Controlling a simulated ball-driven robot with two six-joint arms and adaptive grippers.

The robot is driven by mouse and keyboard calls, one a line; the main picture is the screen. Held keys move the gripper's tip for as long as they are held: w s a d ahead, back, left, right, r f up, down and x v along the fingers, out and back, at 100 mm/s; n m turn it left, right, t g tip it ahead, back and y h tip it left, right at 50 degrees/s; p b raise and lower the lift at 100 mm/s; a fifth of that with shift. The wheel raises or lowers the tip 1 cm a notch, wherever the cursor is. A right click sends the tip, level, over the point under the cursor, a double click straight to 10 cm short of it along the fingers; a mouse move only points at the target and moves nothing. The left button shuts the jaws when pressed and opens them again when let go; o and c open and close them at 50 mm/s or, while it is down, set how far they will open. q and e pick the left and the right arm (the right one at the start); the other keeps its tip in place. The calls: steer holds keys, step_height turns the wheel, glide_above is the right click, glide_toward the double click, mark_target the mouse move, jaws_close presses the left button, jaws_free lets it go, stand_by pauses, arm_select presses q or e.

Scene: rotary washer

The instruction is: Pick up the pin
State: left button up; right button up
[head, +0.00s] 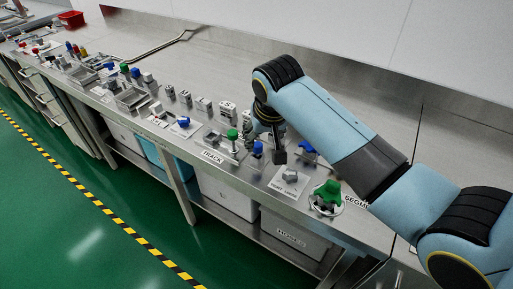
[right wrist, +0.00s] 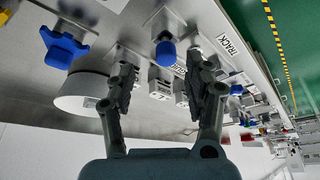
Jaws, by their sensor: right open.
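A small upright piece with a blue cap (head: 257,148) stands on the bench near the TRACK label. It may be the pin, but I cannot tell for certain. My right gripper (head: 270,146) is right beside it, pointing down at the bench and partly hiding the parts behind. In the right wrist view a blue cap (right wrist: 166,53) shows beyond and between the two fingertips of the right gripper (right wrist: 164,82). The fingers are spread wide with nothing held between them. My left gripper is not in view.
A green-capped piece (head: 232,134) and a blue star knob (head: 306,147) stand close by. A grey knob (head: 291,177) and a green star knob (head: 327,193) are nearer the front right. Several small metal fixtures line the bench to the left.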

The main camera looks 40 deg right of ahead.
mark_target(258, 144)
steer(key=shift+w+f, duration=0.2)
steer(key=shift+f, duration=0.15)
steer(key=shift+w+f, duration=0.25)
steer(key=shift+f, duration=0.05)
steer(key=x, duration=0.3)
steer(key=shift+w+a+f, duration=0.15)
steer(key=shift+w, duration=0.15)
steer(key=shift+w+f, duration=0.15)
steer(key=shift+f, duration=0.15)
steer(key=shift+c, duration=1)
steer(key=c, duration=0.5)
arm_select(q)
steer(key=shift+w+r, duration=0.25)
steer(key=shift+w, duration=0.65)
arm_select(e)
jaws_close()
